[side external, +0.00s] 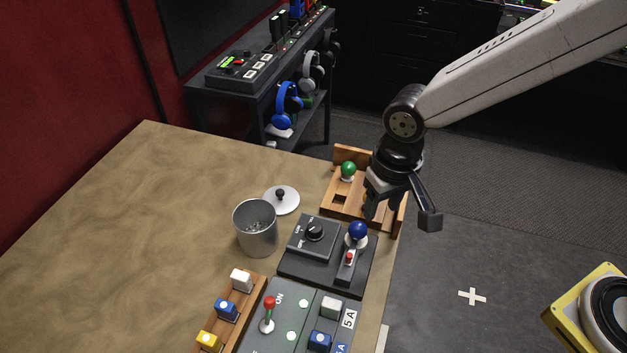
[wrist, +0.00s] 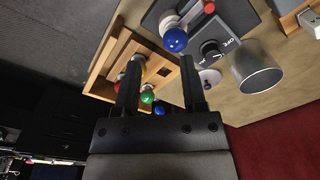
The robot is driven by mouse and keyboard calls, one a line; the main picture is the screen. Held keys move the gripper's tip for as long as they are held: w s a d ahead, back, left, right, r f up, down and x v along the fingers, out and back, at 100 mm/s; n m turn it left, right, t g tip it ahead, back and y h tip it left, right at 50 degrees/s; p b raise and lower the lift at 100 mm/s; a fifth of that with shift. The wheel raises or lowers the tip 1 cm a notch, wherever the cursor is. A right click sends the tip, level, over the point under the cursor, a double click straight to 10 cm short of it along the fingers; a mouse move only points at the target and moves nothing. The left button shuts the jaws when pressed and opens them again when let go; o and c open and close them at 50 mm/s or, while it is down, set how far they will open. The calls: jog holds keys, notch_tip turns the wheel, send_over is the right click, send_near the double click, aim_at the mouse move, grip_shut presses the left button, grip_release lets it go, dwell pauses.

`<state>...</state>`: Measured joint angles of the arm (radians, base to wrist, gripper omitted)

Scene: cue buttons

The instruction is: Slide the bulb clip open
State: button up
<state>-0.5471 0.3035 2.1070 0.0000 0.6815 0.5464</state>
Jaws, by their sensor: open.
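A dark panel (side external: 325,277) carries a blue bulb (side external: 358,231) in a pale holder and a small red-topped piece (side external: 350,258) on a grey strip beside it. This may be the bulb clip; I cannot tell its state. The blue bulb also shows near the top of the wrist view (wrist: 175,40), with the red piece (wrist: 208,7) above it. My gripper (side external: 371,206) is open and empty, behind the panel and above the right part of a wooden tray (side external: 340,207). In the wrist view, my gripper's fingers (wrist: 160,62) are spread apart, with the tray's coloured bulbs beyond them.
A green bulb (side external: 348,169) stands in the tray. A black dial (side external: 314,231) sits on the panel. A metal cup (side external: 256,230) and a round lid (side external: 282,201) stand left of it. Switches and buttons lie in front. The table's left side (side external: 130,230) is clear.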

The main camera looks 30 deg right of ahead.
send_over(349, 255)
jog(key=shift+g, duration=0.3)
jog(key=shift+f, duration=0.15)
jog(key=shift+d+f, duration=0.1)
jog(key=shift+f, duration=3.75)
jog(key=shift+c, duration=0.3)
grip_shut()
